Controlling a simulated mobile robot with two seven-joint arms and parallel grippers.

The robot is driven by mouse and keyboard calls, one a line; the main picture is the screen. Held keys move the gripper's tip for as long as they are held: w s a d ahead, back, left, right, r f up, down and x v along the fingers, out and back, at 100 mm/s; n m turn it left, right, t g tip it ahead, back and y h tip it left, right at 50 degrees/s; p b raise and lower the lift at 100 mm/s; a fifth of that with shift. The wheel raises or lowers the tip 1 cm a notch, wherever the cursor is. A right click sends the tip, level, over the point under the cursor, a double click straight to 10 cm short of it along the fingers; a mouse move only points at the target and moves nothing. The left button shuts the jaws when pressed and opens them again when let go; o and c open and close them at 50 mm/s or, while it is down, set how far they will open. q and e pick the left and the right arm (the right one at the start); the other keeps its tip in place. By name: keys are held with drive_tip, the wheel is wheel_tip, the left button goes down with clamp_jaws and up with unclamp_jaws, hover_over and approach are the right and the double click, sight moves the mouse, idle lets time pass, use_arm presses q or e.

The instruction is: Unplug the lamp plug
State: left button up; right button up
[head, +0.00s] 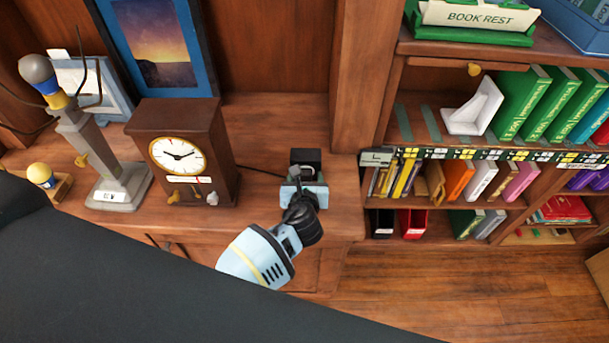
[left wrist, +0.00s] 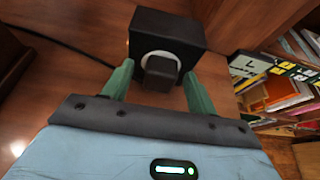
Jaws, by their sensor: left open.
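A black outlet block (head: 305,157) stands on the wooden desktop, right of the clock. In the left wrist view the block (left wrist: 180,32) has a pale round socket with a dark plug (left wrist: 160,73) in it, facing me. A black cord (left wrist: 65,45) runs left from the block; in the head view it goes toward the clock. My left gripper (head: 305,178) is in front of the block, its green fingers open. In the left wrist view the fingers stand on either side of the plug; contact is not clear. In the head view the gripper hides the plug. My right gripper is not visible.
A brown clock (head: 178,150) and a grey pedestal (head: 105,165) stand left of the block, with a framed picture (head: 160,45) behind. A wooden post (head: 362,80) and filled bookshelves (head: 465,155) rise at the right.

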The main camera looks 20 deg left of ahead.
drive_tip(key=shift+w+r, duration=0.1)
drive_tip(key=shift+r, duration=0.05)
use_arm(q)
drive_tip(key=shift+c, duration=0.5)
